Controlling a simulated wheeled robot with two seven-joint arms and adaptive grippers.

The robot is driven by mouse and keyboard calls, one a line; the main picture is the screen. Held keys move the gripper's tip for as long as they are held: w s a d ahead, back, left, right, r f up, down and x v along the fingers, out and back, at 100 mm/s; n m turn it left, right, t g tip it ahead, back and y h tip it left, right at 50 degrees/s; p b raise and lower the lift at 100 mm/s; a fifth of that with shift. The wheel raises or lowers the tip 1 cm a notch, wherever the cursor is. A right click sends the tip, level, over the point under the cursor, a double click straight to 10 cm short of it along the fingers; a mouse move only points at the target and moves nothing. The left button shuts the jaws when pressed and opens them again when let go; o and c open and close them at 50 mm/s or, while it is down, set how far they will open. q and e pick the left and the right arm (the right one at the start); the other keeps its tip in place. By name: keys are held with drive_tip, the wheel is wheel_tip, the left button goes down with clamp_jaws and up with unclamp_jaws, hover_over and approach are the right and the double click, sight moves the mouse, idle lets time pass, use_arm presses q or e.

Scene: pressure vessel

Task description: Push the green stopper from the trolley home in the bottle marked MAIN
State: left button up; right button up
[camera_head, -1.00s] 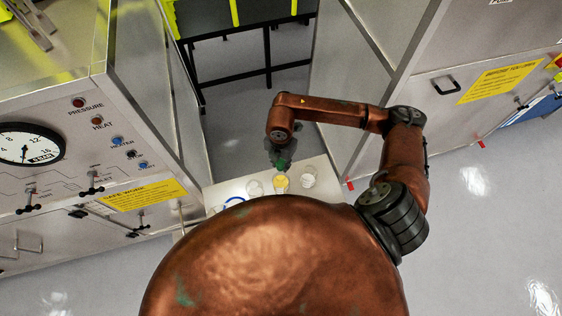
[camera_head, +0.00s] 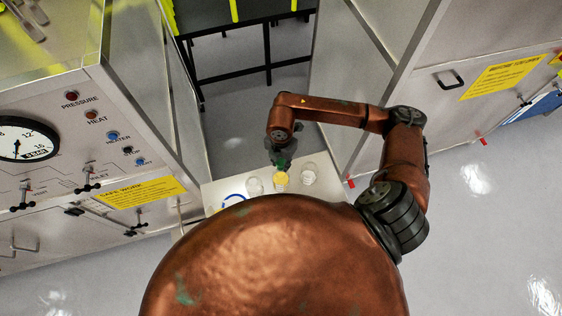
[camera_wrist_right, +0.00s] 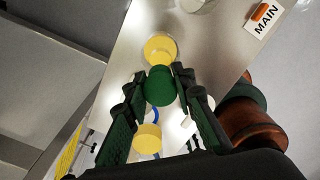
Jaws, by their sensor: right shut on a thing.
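My right gripper (camera_wrist_right: 180,82) is shut on the green stopper (camera_wrist_right: 161,86), which sits between its fingertips in the right wrist view. In the head view the right gripper (camera_head: 281,160) is above the trolley (camera_head: 215,188), close to the middle bottle (camera_head: 281,183), which shows yellow. A yellow round top (camera_wrist_right: 160,48) lies just beyond the stopper in the wrist view; I cannot tell whether they touch. The MAIN label (camera_wrist_right: 264,21), with an orange mark, is on the trolley at the upper right, near a pale round bottle (camera_wrist_right: 192,4) cut by the edge. My left gripper is not in view.
Clear bottles stand left (camera_head: 254,187) and right (camera_head: 309,176) of the yellow one. A blue ring (camera_head: 233,199) lies at the trolley's left. Another yellow piece (camera_wrist_right: 147,138) shows between the fingers.

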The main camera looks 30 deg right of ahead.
sight(281, 169)
drive_tip(key=shift+f+b, duration=0.85)
drive_tip(key=shift+f, duration=0.65)
idle(0.7)
drive_tip(key=shift+f+b, duration=1.05)
drive_tip(key=o, duration=1.1)
drive_tip(key=shift+r, duration=0.1)
drive_tip(key=shift+o, duration=0.2)
